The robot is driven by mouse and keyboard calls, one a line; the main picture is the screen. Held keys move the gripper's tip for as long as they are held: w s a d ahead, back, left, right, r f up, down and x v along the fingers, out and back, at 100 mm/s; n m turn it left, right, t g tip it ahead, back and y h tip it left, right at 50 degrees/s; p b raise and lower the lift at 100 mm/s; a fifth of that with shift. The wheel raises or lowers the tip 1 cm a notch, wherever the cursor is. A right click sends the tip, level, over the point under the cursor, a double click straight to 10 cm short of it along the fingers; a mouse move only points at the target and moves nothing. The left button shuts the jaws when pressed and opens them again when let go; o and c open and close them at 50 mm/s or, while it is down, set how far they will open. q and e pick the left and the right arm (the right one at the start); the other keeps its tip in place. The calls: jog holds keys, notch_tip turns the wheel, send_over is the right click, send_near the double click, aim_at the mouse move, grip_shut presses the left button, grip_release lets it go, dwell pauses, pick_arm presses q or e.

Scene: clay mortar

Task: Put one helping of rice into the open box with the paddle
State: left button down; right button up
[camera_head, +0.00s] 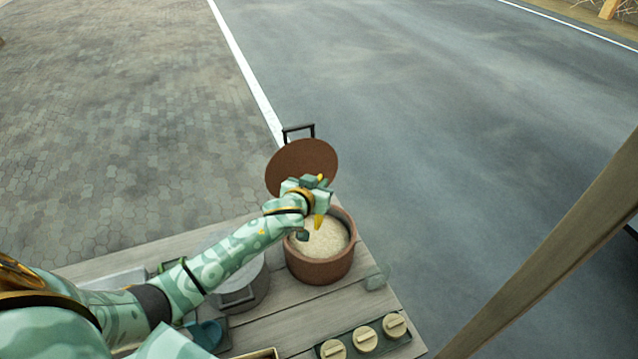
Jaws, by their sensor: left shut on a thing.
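A round brown pot (322,272) of pale rice (327,238) stands open on the plank table. My left gripper (318,208) is over the pot's left side, in front of the lid, and is shut on a narrow yellow piece, which looks like the paddle (319,220). This points down over the rice; my gripper hides much of it, and I cannot tell whether its tip touches the rice. A tan rim (262,354) at the bottom edge may be the open box, but its inside is out of view. My right gripper is not in view.
A brown disc-shaped lid (300,160) stands tilted behind the pot. A grey round vessel (248,290) is left of it, partly behind my arm. A dark tray (345,357) holds three round cream pieces.

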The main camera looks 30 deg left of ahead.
pick_arm(q)
notch_tip(320, 180, down, 9)
jog(key=b, duration=0.5)
dwell(0.6)
notch_tip(320, 180, up, 10)
jog(key=p, duration=1)
jog(key=shift+r, duration=0.25)
jog(key=shift+f, duration=0.1)
